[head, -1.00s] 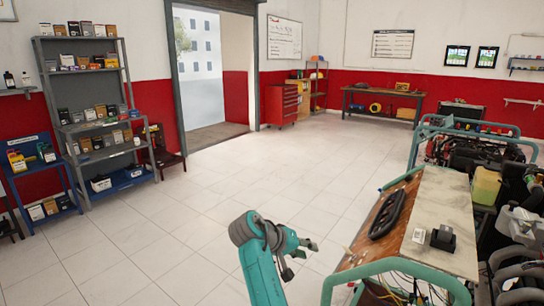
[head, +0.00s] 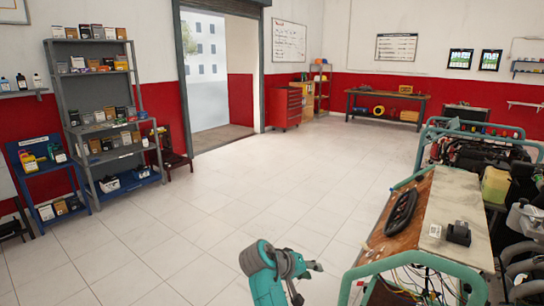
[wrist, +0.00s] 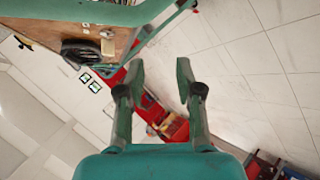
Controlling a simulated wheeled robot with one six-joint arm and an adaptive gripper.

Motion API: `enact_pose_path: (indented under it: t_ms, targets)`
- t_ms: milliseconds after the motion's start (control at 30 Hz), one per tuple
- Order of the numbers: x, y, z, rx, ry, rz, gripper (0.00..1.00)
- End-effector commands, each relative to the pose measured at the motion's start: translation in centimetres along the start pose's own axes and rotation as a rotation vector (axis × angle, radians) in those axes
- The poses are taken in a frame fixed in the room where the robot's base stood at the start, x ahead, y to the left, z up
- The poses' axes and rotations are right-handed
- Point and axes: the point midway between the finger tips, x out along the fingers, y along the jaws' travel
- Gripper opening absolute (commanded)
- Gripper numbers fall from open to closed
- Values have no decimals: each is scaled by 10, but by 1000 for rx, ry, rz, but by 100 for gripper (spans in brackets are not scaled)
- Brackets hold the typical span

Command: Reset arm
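My teal arm shows at the bottom middle of the head view, with my gripper (head: 308,282) at its end, to the left of the engine trainer bench. In the wrist view my gripper (wrist: 160,75) is open, its two fingers apart with nothing between them. It is over open floor and touches nothing that I can see.
An engine trainer (head: 440,215) with a teal frame, a black steering wheel (head: 401,213) and loose wires stands close on the right. Grey shelves (head: 95,115) with boxes stand at the left. A red tool cabinet (head: 287,107) stands at the back. The tiled floor between is clear.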

Motion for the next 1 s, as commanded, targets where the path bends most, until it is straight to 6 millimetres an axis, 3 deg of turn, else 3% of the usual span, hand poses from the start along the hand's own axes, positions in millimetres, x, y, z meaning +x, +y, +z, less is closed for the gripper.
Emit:
enact_pose_path:
  t_ms: [267,600,800,1000]
  targets:
    - [45,-35,52,-34,68,-48,35]
    - [100,-89,166,-63,214,-167,35]
    - [110,-109,239,-56,295,-243,35]
    - [106,-120,311,-31,371,-319,35]
